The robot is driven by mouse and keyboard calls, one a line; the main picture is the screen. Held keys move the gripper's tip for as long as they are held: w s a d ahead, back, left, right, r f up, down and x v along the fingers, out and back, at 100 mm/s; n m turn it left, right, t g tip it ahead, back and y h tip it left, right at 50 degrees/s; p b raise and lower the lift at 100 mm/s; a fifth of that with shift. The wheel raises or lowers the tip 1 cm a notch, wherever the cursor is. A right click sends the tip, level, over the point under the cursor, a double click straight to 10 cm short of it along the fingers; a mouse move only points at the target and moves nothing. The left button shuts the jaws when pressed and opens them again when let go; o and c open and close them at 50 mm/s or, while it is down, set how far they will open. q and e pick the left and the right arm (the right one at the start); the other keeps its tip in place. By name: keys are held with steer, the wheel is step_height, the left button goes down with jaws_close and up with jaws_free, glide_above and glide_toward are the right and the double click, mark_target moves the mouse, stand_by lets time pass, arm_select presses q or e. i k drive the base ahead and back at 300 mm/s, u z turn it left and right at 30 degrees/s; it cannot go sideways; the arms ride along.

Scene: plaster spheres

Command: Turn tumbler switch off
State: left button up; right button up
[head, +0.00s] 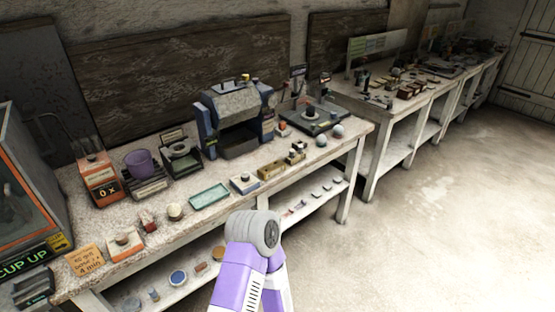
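No switch can be made out with certainty; the controls on the bench are too small to read. A blue and grey machine (206,122) with a dark open front stands at the back of the near bench. A purple and white arm of mine with a grey joint rises at the bottom middle. Neither gripper shows.
The near bench (325,152) is crowded, with a green tray (209,196), a purple pot (140,162) and an orange scale (98,180). A glass-fronted cabinet (25,190) stands at the left. A second bench (372,112) runs back right. The floor (440,220) at right is clear.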

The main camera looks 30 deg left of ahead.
mark_target(245, 177)
steer(key=u, duration=0.45)
steer(key=i, duration=0.9)
steer(key=u, duration=0.9)
